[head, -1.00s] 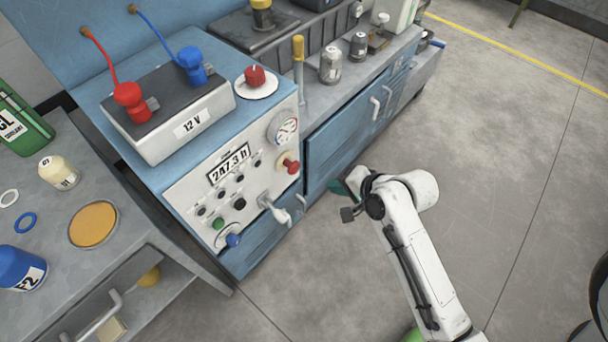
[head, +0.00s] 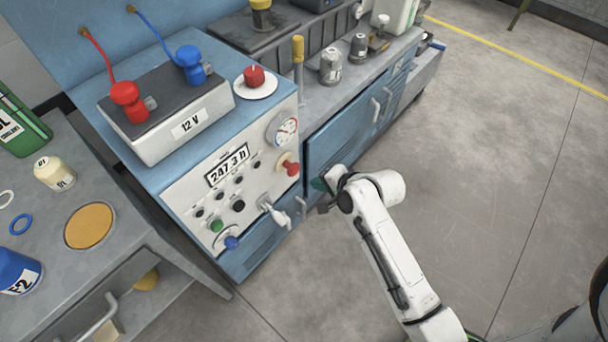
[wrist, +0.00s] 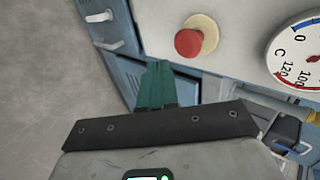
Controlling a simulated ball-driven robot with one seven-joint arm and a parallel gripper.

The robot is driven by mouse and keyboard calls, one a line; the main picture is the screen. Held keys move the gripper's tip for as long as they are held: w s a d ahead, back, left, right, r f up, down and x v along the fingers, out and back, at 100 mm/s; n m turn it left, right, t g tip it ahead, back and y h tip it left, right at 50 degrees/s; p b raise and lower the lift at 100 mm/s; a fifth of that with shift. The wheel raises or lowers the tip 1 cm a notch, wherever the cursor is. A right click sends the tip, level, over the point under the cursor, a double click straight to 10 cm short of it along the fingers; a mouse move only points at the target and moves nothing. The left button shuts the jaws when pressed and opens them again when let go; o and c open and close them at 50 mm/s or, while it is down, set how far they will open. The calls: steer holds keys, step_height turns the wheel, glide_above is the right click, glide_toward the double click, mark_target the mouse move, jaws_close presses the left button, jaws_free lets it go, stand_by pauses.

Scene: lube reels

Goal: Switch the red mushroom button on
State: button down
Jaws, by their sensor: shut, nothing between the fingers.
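The red mushroom button (head: 289,168) sticks out of the white front panel on a pale round base, below the dial gauge. In the wrist view the button (wrist: 188,42) shows as a round red cap, above and right of the fingertips. My gripper (head: 318,184) is just right of the panel and slightly lower than the button in the head view, mostly hidden by my wrist. In the wrist view its green fingers (wrist: 158,72) are together and empty, apart from the button in the picture.
A gauge (head: 282,129) sits above the button, and a grey lever handle (head: 273,212) sticks out below it. Another red knob (head: 254,76) stands on a white disc on top of the cabinet. Blue drawers with handles (head: 375,108) lie to the right. The floor (head: 470,180) at right is clear.

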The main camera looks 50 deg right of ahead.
mark_target(296, 170)
steer(key=shift+w+f, duration=0.25)
steer(key=shift+w, duration=0.7)
steer(key=shift+w+f, duration=0.25)
steer(key=shift+w, duration=0.65)
steer(key=shift+w+f, duration=0.25)
steer(key=shift+w, duration=0.7)
steer(key=shift+w+p, duration=0.3)
steer(key=shift+w, duration=0.7)
